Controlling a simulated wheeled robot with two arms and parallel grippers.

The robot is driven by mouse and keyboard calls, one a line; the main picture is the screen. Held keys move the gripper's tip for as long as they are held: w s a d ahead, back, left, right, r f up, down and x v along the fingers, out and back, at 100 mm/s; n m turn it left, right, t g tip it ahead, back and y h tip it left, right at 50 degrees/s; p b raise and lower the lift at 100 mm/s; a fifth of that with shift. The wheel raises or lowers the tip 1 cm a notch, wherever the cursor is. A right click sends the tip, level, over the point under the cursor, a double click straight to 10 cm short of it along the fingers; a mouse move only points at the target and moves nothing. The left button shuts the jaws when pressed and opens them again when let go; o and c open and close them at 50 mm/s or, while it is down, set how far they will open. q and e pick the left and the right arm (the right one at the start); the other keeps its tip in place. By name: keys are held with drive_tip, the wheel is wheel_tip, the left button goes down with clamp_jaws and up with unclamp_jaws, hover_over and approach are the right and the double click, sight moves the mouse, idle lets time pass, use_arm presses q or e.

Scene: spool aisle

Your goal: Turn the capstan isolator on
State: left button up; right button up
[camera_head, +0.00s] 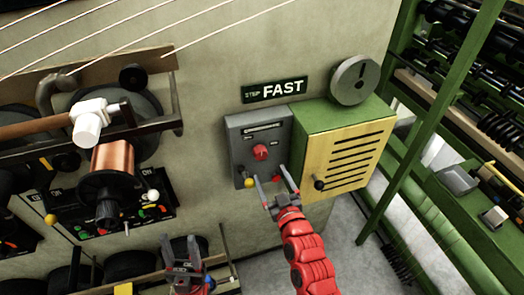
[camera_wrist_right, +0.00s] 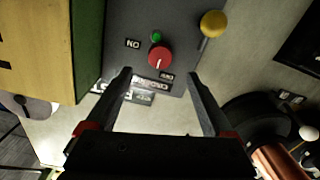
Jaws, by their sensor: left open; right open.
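A grey control box (camera_head: 240,148) is on the wall, with a red rotary knob (camera_head: 261,152) on its face. The right wrist view shows the red knob (camera_wrist_right: 160,57) with a pale pointer mark, a small green lamp (camera_wrist_right: 157,37) beside it and an "ON" label (camera_wrist_right: 133,43). Which label the mark points at is unclear. My right gripper (camera_head: 269,176) is open and empty just below the red knob; in the right wrist view its fingers (camera_wrist_right: 160,82) are spread with the knob beyond them. My left gripper (camera_head: 181,247) is open and empty at the lower left, away from the box.
A yellow ball-ended lever (camera_head: 250,183) sits low on the grey box. A green and yellow louvred cabinet (camera_head: 345,155) adjoins it on the right. Copper spool machinery (camera_head: 112,160) fills the left. Green racks (camera_head: 440,130) stand right, with bare floor between.

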sight(262, 156)
drive_tip(key=p+x, duration=0.3)
drive_tip(key=x, duration=0.6)
drive_tip(key=shift+c, duration=0.4)
